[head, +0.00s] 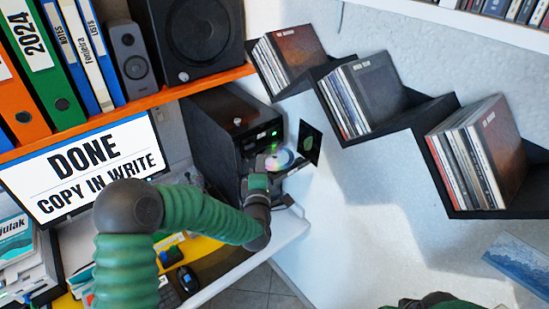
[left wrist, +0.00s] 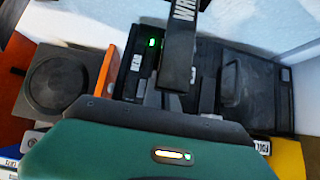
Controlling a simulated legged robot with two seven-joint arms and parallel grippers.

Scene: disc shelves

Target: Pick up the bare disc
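The bare disc (head: 281,159) is shiny and rainbow-tinted. It shows in the head view in front of the dark computer tower (head: 225,125), beside a green light. My left gripper (head: 268,166) is at the disc's near left side. I cannot tell whether it touches the disc. In the left wrist view, my left gripper's dark fingers (left wrist: 190,95) point toward a dark part lettered "WR" (left wrist: 180,50). The disc cannot be made out there, and the finger gap is unclear. My right gripper is not in view.
A stepped wall shelf (head: 400,122) holds cases at the right. An orange shelf (head: 150,103) with binders and speakers hangs above. The monitor (head: 85,165) reads "DONE COPY IN WRITE".

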